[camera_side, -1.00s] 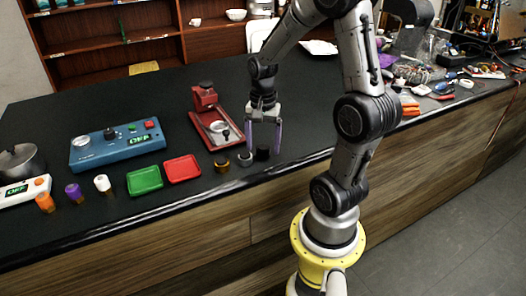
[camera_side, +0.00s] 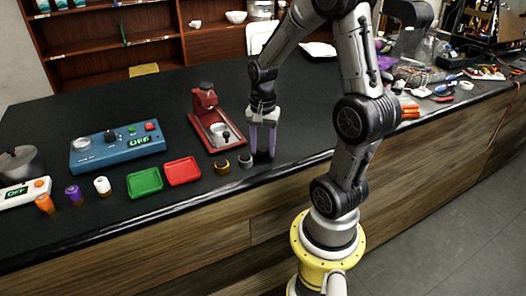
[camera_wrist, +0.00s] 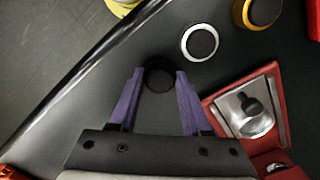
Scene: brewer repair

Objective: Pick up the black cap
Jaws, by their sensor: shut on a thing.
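The black cap (camera_wrist: 159,76) shows in the wrist view between the tips of my two purple fingers, dark against the dark counter. My gripper (camera_side: 262,155) points down at the counter near its front edge, and its fingers are shut on the cap. In the side view the fingers mostly hide the cap. In the wrist view my gripper (camera_wrist: 158,78) has one finger on each side of the cap. The cap appears to be at counter level; I cannot tell whether it touches the counter.
A grey-white ring cap (camera_wrist: 199,42) and a gold-ringed cap (camera_side: 222,167) stand close beside it. The red machine (camera_side: 213,128) is behind to the left. Red (camera_side: 182,171) and green (camera_side: 145,182) trays lie further left. The counter's front edge (camera_side: 200,202) is near.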

